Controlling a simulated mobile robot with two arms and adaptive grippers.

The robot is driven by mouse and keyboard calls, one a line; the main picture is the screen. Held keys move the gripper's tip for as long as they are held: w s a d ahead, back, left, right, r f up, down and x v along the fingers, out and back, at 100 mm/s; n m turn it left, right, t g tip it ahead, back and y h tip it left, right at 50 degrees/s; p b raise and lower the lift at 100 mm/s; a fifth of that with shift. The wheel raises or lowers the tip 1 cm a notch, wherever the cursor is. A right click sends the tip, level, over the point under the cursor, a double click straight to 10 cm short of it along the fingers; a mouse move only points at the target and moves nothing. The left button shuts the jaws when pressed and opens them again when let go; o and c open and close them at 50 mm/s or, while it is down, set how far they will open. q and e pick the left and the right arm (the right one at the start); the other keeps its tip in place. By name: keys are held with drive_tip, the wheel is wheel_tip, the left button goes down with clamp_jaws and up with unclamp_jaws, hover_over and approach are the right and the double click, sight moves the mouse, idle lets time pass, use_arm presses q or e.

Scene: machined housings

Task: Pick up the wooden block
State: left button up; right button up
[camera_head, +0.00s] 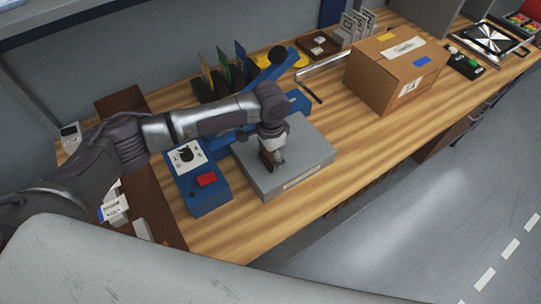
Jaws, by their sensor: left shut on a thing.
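My left gripper (272,160) points down over a flat grey slab (310,158) on the wooden workbench. It is shut on a small dark brown wooden block (265,160), which shows at the left side of the fingers. The block is at or just above the slab's top; I cannot tell whether it touches. Much of the block is hidden by the gripper. My right gripper is not in view.
A blue control box (205,195) with a red button stands left of the slab. A cardboard box (385,85) stands to the right. Blue equipment (285,65) and upright folders (222,75) are behind. The bench front right of the slab (365,155) is clear.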

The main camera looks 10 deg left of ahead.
use_arm(q)
drive_tip(key=shift+c, duration=0.5)
drive_tip(key=shift+r, duration=0.1)
wheel_tip(320, 180, up, 4)
drive_tip(key=shift+w+b, duration=0.1)
drive_tip(key=shift+b, duration=0.75)
drive_tip(key=d+r+b, duration=0.1)
drive_tip(key=d+r, duration=0.2)
drive_tip(key=d, duration=0.2)
drive_tip(key=w+d+r+b, duration=0.1)
drive_tip(key=d+r+b, duration=0.1)
drive_tip(key=d+r, duration=0.2)
drive_tip(key=d, duration=0.2)
drive_tip(key=shift+d, duration=0.3)
drive_tip(key=shift+w, duration=0.1)
